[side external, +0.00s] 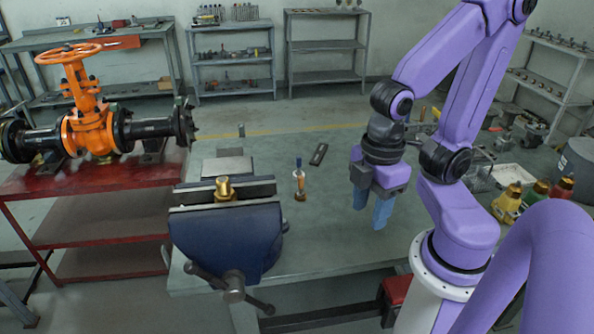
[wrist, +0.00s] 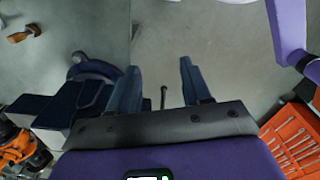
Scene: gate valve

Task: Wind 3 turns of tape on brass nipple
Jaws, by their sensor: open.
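The brass nipple (side external: 225,188) stands upright in the jaws of the blue bench vise (side external: 228,238) at the left front of the workbench. My gripper (side external: 372,211) is open and empty, pointing down above the bench, well to the right of the vise. In the wrist view my two blue fingers (wrist: 159,66) are apart with bare surface between them. The dark blue vise (wrist: 70,105) shows left of the fingers there. I cannot make out the nipple in the wrist view. No roll of tape is clearly recognisable in either view.
An orange gate valve (side external: 88,125) rests on the red table (side external: 110,178) at left. Colored fittings (side external: 535,198) sit at right. Open bench lies around the gripper.

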